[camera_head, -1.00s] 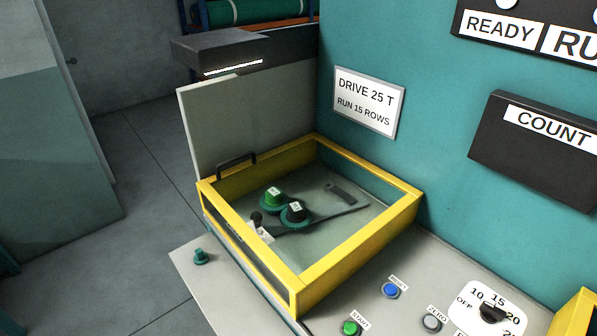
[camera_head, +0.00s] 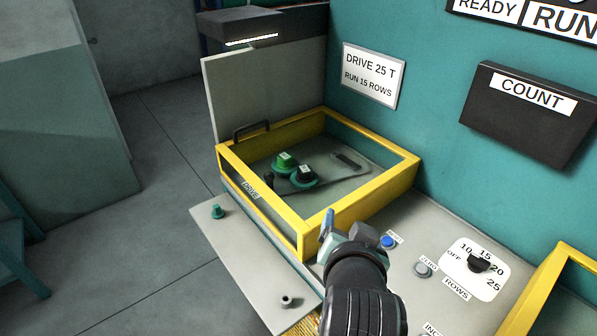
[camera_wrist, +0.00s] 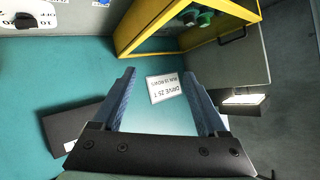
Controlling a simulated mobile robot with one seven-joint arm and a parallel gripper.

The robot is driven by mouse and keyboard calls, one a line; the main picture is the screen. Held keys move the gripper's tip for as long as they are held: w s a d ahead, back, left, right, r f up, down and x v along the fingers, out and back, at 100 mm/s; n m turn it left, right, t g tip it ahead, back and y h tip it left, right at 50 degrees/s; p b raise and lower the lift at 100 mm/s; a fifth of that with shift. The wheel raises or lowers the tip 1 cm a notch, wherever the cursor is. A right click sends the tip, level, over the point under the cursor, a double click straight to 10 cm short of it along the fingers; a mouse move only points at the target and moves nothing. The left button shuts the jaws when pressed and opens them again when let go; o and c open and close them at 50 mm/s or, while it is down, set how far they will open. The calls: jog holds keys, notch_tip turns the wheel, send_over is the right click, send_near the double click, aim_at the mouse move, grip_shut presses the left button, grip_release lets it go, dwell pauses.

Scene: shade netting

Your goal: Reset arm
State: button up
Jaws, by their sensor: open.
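My gripper (camera_head: 328,226) is in the lower middle of the head view, above the grey panel by the front right corner of the yellow-framed box. In the wrist view its two blue fingers (camera_wrist: 160,98) are spread apart with nothing between them. My arm covers part of the panel in the head view.
A blue button (camera_head: 388,242), a rows dial (camera_head: 479,264) and a second yellow frame (camera_head: 530,300) lie to the right. The COUNT box (camera_head: 515,120) juts from the teal wall.

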notch_tip(320, 180, up, 14)
jog(key=w+a+n+t, duration=0.2)
jog(key=t, duration=0.3)
jog(key=s+a+r+n+t, duration=0.1)
jog(key=s+a+r+t, duration=0.1)
jog(key=r, duration=0.7)
jog(key=s+a+r+n+t+y, duration=0.1)
jog(key=s+a+r+t, duration=0.1)
jog(key=s+r+t, duration=0.2)
jog(key=s+a+r+n+t+y, duration=0.1)
jog(key=s+r+t, duration=0.3)
jog(key=r, duration=1.1)
jog(key=s+a, duration=0.1)
jog(key=s, duration=0.2)
jog(key=shift+s+n, duration=0.35)
jog(key=shift+n, duration=0.05)
jog(key=shift+f, duration=0.1)
